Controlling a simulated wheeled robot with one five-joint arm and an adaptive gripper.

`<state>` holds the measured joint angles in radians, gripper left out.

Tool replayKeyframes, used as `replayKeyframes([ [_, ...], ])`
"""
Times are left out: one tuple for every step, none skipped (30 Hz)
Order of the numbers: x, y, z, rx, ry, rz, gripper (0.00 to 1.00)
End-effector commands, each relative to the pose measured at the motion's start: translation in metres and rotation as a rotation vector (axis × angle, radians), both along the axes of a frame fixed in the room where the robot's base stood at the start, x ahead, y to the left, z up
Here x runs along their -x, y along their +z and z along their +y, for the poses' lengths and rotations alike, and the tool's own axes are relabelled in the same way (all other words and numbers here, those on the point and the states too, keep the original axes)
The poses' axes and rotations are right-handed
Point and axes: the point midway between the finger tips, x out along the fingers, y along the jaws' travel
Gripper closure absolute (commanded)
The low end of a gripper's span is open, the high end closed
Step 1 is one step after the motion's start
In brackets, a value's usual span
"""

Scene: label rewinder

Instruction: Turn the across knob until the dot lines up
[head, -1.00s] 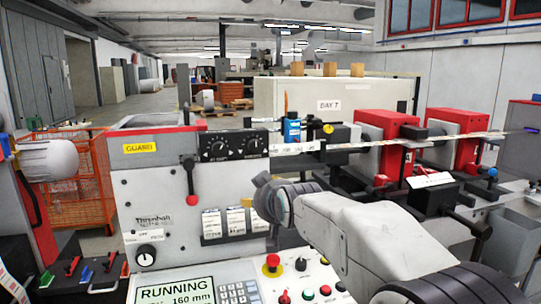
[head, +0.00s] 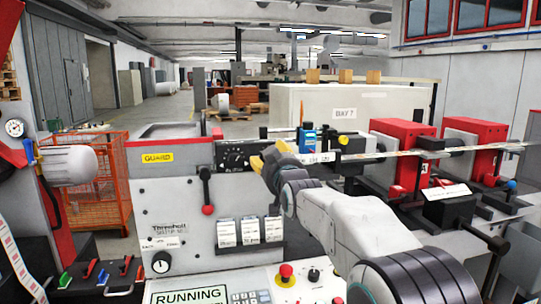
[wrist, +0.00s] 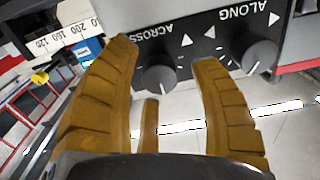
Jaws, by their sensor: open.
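The across knob (wrist: 160,78) is a grey round knob with a pale pointer mark, beside the printed word ACROSS. It sits on the black control panel (wrist: 222,30), which appears upside down in the wrist view. My gripper (wrist: 165,56) is open, its yellow-brown ribbed fingers on either side of the across knob without visibly gripping it. White triangle marks lie near the knob; I cannot make out an alignment dot. In the head view my gripper (head: 260,163) is at the panel (head: 232,155) and hides the across knob.
The along knob (wrist: 259,52) is close to the right finger in the wrist view. A red-knobbed lever (head: 207,190) stands left below the panel. A printed scale strip and blue block (head: 309,140) lie to the right.

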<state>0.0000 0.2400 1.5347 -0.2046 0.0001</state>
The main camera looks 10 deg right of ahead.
Motion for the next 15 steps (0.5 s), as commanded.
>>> replayKeyframes([
  [-0.0043,0.0004,0.0,0.0,0.0,0.002,0.43],
  [-0.0062,0.0004,0.0,0.0,0.0,0.001,0.43],
  [-0.0082,0.0006,0.0,0.0,0.0,0.0,0.43],
  [-0.0094,0.0006,0.0,0.0,0.0,0.0,0.43],
  [-0.0105,0.0003,0.0,0.0,0.0,0.001,0.43],
  [-0.0117,-0.0001,0.0,0.0,0.0,0.001,0.43],
  [-0.0124,-0.0004,0.0,0.0,0.0,0.001,0.43],
  [-0.0129,-0.0006,0.0,0.0,0.0,0.001,0.43],
  [-0.0134,-0.0007,0.0,0.0,0.0,0.001,0.43],
  [-0.0135,-0.0007,0.0,0.0,0.0,0.001,0.43],
  [-0.0136,-0.0007,0.0,0.0,0.0,0.001,0.43],
  [-0.0136,-0.0007,0.0,0.0,0.0,0.001,0.43],
  [-0.0136,-0.0008,0.0,0.0,0.0,0.001,0.43],
  [-0.0135,-0.0008,0.0,0.0,0.0,0.001,0.43],
  [-0.0135,-0.0007,0.0,0.0,0.0,0.001,0.43],
])
